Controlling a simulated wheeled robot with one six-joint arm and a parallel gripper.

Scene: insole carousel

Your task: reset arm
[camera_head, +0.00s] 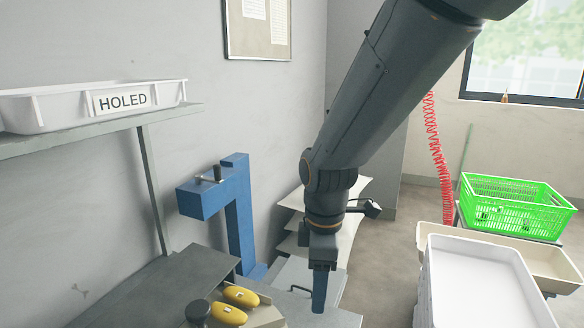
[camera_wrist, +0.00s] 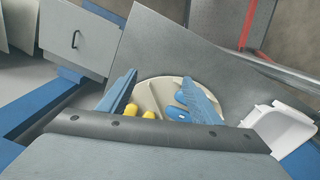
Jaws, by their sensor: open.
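My gripper (camera_head: 319,290) hangs pointing down at the end of my arm in the head view, beside a grey bench. In the wrist view my gripper (camera_wrist: 160,95) has its two blue fingers spread apart, open, with nothing between them. Below the fingers is a round cream carousel (camera_wrist: 150,90), partly hidden by them. Yellow pieces and blue pieces (camera_wrist: 180,113) lie on it. In the head view two yellow pieces (camera_head: 240,296) rest on the carousel at the bottom, near a dark round knob (camera_head: 197,312).
A blue machine frame (camera_head: 238,205) stands by the wall. A white tray labelled HOLED (camera_head: 60,107) sits on a shelf at left. A green crate (camera_head: 515,205) and white trays (camera_head: 480,280) stand at right. A red coiled hose (camera_head: 440,150) hangs behind. Grey floor shows between.

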